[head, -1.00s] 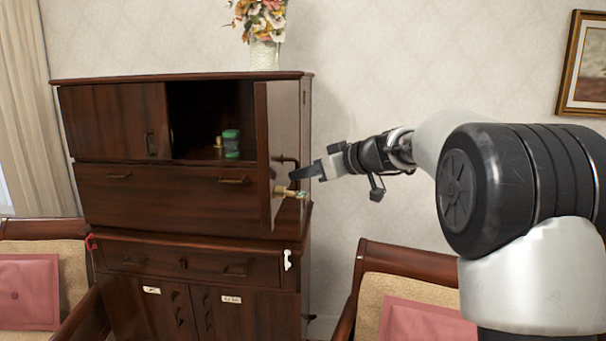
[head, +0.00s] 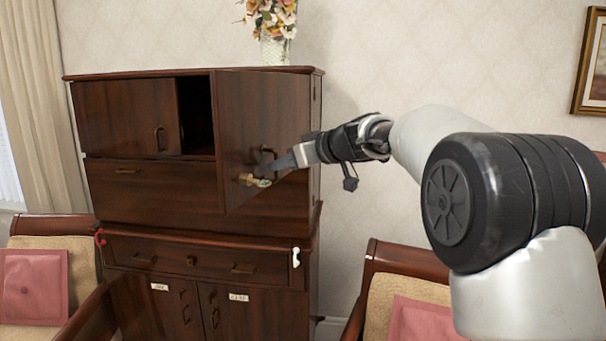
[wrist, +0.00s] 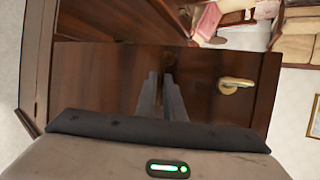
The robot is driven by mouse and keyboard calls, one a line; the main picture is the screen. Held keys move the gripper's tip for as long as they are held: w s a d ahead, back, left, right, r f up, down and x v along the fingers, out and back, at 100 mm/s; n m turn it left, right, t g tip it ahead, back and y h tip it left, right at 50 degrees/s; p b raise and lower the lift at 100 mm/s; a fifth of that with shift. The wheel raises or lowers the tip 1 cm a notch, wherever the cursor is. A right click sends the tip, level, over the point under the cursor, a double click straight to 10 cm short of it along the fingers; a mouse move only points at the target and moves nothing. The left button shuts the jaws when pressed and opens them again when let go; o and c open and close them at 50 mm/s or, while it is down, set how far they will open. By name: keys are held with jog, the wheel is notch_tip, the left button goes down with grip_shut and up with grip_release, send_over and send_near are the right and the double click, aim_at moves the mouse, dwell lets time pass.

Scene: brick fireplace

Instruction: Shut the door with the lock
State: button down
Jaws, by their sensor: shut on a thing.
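The door with the lock (head: 245,110) is the right upper door of a dark wooden cabinet. It stands partly open, hinged at the right, its free left edge jutting forward. A strip of dark opening shows to its left. The brass lock (head: 252,180) sits low on the door face; it also shows in the wrist view (wrist: 235,84), right of my fingers. My gripper (head: 280,163) is at the door's dark handle (head: 266,152) and shut on it. In the wrist view my gripper (wrist: 161,90) reaches the handle, whose grasped part is largely hidden.
The left upper door (head: 125,115) is flush with the cabinet. Drawers and lower doors (head: 160,310) look shut. A flower vase (head: 275,48) stands on top. Chairs with pink cushions (head: 35,285) flank the cabinet. Plain wall is right of it.

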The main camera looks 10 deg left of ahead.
jog(key=shift+s+a+f, duration=0.1)
jog(key=shift+a, duration=0.55)
jog(key=c, duration=1.9)
grip_release()
jog(key=shift+s, duration=0.15)
jog(key=shift+o, duration=0.2)
jog(key=shift+d, duration=0.15)
jog(key=shift+s+d+r, duration=0.1)
jog(key=shift+d+r, duration=0.1)
jog(key=shift+d, duration=0.1)
jog(key=b+v, duration=0.3)
jog(key=v, duration=1.3)
jog(key=shift+r+b, duration=0.2)
jog(key=shift+b, duration=0.1)
